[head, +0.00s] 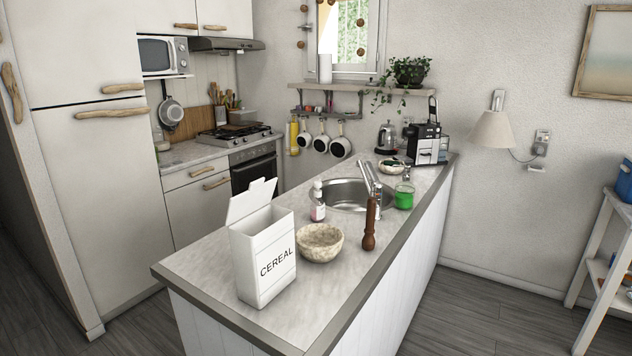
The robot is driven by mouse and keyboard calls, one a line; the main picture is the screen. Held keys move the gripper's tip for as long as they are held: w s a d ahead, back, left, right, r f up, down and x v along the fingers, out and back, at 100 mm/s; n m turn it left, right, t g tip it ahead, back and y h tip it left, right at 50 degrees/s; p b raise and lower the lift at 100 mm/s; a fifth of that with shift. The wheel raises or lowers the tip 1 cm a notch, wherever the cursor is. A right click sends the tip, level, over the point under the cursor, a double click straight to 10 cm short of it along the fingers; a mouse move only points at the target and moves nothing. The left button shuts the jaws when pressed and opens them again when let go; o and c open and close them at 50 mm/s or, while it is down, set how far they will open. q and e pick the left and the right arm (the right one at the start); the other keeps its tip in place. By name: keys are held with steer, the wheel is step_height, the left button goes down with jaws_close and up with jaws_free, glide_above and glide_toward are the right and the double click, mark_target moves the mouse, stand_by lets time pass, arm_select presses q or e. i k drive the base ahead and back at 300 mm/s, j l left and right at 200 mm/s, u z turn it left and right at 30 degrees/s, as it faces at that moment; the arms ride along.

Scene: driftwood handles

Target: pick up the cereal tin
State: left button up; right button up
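The cereal tin (263,258) is a tall white box with the word CEREAL on its front. It stands upright near the front end of the counter (203,262). Its lid (250,198) is raised open at the top. The inside of the tin is hidden from this angle. Neither of my grippers shows in the head view.
A speckled bowl (320,244) stands just right of the tin. Behind it are a pump bottle (317,203), a wooden pepper mill (370,222), a sink (345,194) and a green glass (404,196). The counter's front-left corner is clear. Grey floor (460,315) lies open to the right.

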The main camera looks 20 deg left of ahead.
mark_target(262, 244)
steer(key=u, duration=1.2)
